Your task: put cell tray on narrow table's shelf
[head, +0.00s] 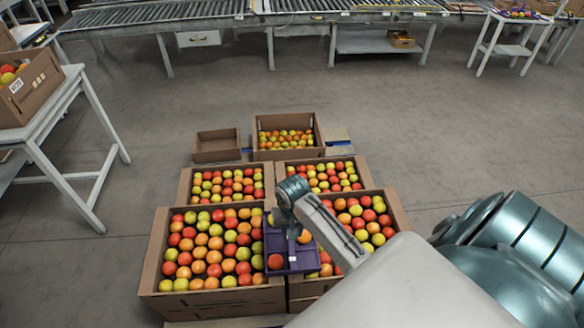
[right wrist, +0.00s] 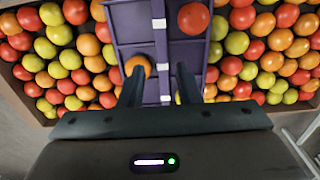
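The purple cell tray (head: 303,262) lies over the tomato boxes below my right arm in the head view. It holds a red tomato and an orange one in separate cells. It also shows in the right wrist view (right wrist: 130,25), with a white-banded purple bar along its middle. My right gripper (right wrist: 158,82) is directly above the tray, its two fingers apart on either side of this bar, with gaps visible. My left gripper is out of view. A small white table with a lower shelf (head: 511,50) stands at the far right; I cannot tell whether it is the narrow table.
Large cardboard boxes of tomatoes (head: 160,262) surround the tray. An empty carton (head: 217,155) and another filled box (head: 288,155) are behind them. A white table (head: 48,118) carrying a box stands left. A roller conveyor (head: 200,15) runs across the back. Grey floor between is clear.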

